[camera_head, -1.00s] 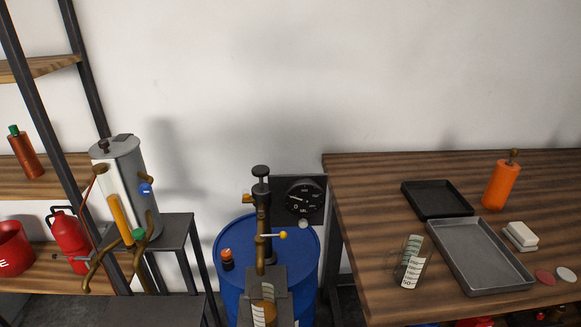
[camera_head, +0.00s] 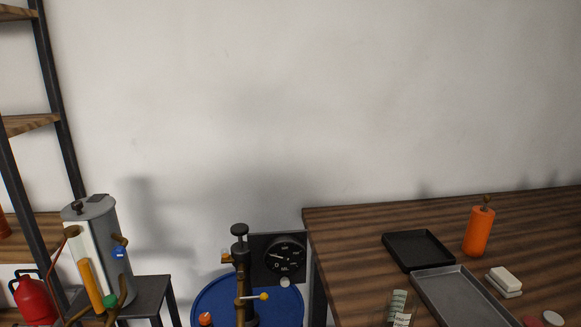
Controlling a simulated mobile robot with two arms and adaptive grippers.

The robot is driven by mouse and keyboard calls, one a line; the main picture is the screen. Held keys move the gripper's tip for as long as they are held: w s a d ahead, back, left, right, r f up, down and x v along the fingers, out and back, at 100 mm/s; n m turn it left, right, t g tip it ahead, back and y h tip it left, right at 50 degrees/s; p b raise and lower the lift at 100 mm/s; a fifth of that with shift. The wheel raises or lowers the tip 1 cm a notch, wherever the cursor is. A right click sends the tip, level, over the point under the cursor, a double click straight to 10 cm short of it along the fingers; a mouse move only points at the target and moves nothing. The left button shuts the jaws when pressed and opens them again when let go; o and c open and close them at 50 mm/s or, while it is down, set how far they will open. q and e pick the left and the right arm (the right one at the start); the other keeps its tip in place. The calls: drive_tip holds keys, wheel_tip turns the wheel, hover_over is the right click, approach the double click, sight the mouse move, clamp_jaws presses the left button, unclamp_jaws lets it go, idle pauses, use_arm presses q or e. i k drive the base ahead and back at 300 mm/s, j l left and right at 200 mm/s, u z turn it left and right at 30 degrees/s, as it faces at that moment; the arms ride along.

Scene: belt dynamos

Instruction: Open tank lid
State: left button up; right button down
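Neither of my grippers shows in the head view.
A dark stand (camera_head: 150,290) is under and beside the tank. A blue drum (camera_head: 285,306) with a pump (camera_head: 240,270) and a gauge (camera_head: 284,255) is at the lower middle. A wooden table (camera_head: 350,235) with trays and an orange bottle (camera_head: 478,230) is at right. Shelving is at left.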

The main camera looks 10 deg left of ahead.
sight(88, 208)
drive_tip(key=u, duration=1.35)
